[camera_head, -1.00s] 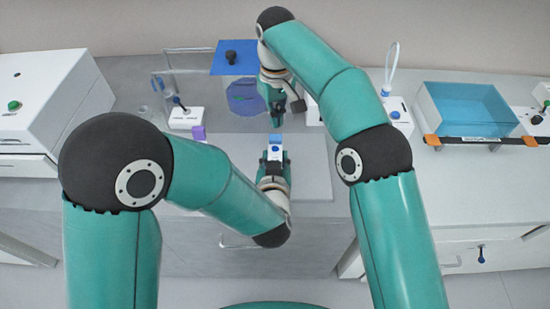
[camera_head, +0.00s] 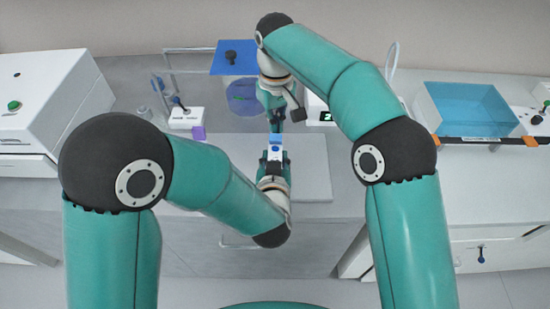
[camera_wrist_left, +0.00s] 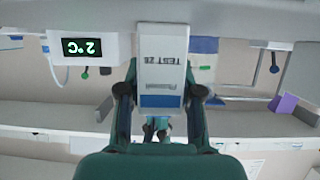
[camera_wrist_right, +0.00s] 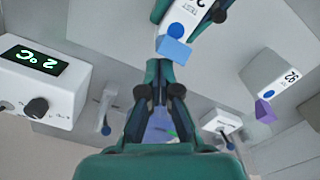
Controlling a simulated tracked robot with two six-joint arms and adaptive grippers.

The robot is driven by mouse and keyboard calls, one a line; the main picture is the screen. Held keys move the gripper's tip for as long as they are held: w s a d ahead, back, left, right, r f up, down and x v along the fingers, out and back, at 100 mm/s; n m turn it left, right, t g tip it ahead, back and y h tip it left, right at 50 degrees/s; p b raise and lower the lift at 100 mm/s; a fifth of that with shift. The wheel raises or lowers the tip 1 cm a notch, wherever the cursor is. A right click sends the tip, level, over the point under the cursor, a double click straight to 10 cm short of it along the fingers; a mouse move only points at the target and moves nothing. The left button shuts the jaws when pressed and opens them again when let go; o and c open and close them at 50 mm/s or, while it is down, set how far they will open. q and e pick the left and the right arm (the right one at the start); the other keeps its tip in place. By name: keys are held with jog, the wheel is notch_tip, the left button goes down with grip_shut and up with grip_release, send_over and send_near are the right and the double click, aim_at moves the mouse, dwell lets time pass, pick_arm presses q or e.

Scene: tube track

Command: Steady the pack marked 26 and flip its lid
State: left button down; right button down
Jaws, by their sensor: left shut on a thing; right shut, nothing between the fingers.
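My left gripper (camera_head: 274,160) is shut on a white pack (camera_head: 275,149) and holds it upright at the middle of the bench. Its upside-down label in the left wrist view (camera_wrist_left: 163,55) starts with TEST 2; I cannot read the last digit surely. In the right wrist view the pack (camera_wrist_right: 184,18) has a blue dot and a blue lid flap (camera_wrist_right: 173,50). My right gripper (camera_head: 275,126) is shut and empty, pointing down just behind the blue flap. In the right wrist view its fingertips are close to the flap; I cannot tell if they touch.
A display box (camera_wrist_right: 42,75) reads 2°C. A lever box (camera_head: 182,117), a blue-topped stand (camera_head: 233,60) and a blue bin (camera_head: 468,108) stand around.

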jog(key=shift+s+r, duration=0.15)
jog(key=shift+s, duration=0.15)
jog(key=shift+s+r, duration=0.5)
jog(key=shift+s, duration=0.3)
jog(key=shift+s+f, duration=0.1)
jog(key=shift+s+f, duration=0.15)
jog(key=shift+f, duration=0.05)
dwell(0.5)
jog(key=shift+f, duration=0.35)
jog(key=shift+r, duration=3.55)
